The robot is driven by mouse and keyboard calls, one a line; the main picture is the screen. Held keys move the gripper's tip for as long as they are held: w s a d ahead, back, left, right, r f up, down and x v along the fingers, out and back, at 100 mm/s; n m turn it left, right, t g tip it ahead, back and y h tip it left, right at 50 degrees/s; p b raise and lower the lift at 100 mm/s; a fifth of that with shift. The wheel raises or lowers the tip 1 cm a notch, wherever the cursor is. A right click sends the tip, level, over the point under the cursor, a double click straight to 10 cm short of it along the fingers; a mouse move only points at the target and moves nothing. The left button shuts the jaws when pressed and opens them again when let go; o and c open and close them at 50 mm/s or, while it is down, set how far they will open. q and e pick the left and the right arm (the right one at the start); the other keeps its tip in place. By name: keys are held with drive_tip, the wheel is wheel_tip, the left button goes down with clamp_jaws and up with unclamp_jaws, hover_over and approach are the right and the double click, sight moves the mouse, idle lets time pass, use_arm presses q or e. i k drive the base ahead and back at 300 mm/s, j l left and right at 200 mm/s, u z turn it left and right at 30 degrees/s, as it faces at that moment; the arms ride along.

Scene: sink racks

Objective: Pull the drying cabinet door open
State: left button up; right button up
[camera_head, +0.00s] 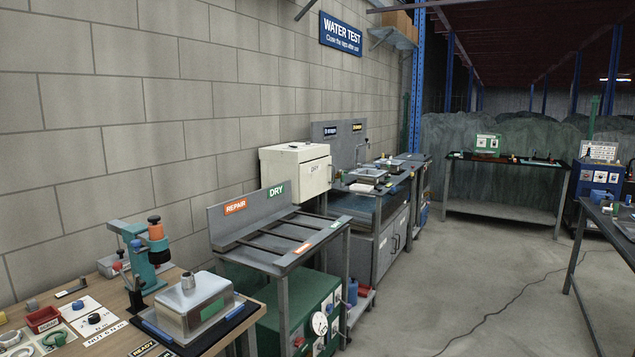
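A small dark object lies on the cabinet's top. Neither of my grippers is in view.
The grey rack (290,240) with REPAIR and DRY labels stands in front of the cabinet. A wooden workbench (110,338) with tools is nearest at lower left. The sink unit (385,240) stands beyond. Open concrete floor (470,275) lies to the right, crossed by a cable (497,314).

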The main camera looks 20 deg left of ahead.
sight(315, 177)
drive_tip(key=i+z, duration=0.25)
drive_tip(key=i, duration=0.65)
drive_tip(key=i+l, duration=0.1)
drive_tip(key=i, duration=2.2)
drive_tip(key=i+u, duration=0.15)
drive_tip(key=i, duration=0.55)
drive_tip(key=i+u, duration=0.2)
drive_tip(key=i, duration=0.55)
drive_tip(key=i+l+u, duration=0.15)
drive_tip(key=i, duration=0.55)
drive_tip(key=l, duration=0.1)
